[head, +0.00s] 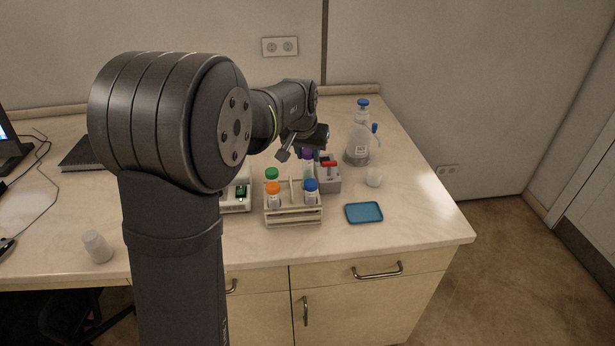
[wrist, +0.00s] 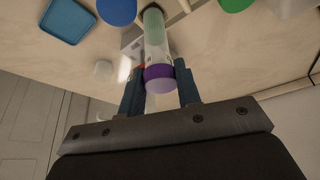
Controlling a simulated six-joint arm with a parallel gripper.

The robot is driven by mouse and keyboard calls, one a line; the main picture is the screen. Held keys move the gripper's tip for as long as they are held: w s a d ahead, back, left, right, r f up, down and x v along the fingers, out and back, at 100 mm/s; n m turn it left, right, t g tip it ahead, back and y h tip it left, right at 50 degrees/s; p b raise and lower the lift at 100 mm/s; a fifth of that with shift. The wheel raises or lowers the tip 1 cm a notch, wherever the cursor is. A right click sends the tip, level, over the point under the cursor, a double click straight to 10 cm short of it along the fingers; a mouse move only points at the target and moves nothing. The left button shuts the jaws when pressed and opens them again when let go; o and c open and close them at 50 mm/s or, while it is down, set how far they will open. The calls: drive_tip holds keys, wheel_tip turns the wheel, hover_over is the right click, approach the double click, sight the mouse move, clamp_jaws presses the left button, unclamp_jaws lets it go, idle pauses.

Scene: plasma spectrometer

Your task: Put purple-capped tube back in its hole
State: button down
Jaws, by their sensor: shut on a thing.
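The purple-capped tube (head: 308,168) stands roughly upright at the back right of the pale tube rack (head: 293,222) in the head view. In the wrist view its purple cap (wrist: 158,79) lies between the two fingers of my gripper (wrist: 157,84), which is shut on it near the cap. The tube's clear body with greenish contents reaches away toward the rack. Whether its lower end is inside a hole or just above one, I cannot tell. An orange-capped tube (head: 273,192), a green-capped tube (head: 272,174) and a blue-capped tube (head: 311,188) stand in the rack.
A grey device with a red handle (head: 328,165) stands close behind the rack. A white device (head: 236,200) is at its left. A blue tray (head: 364,212), white cup (head: 374,178) and wash bottle (head: 358,143) are at the right. The front right counter is clear.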

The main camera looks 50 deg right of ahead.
sight(306, 164)
drive_tip(key=shift+f, duration=2.65)
drive_tip(key=shift+f, duration=0.2)
drive_tip(key=c, duration=1.1)
unclamp_jaws()
drive_tip(key=shift+o, duration=0.2)
drive_tip(key=shift+r, duration=0.1)
drive_tip(key=v, duration=1.2)
drive_tip(key=shift+a, duration=0.1)
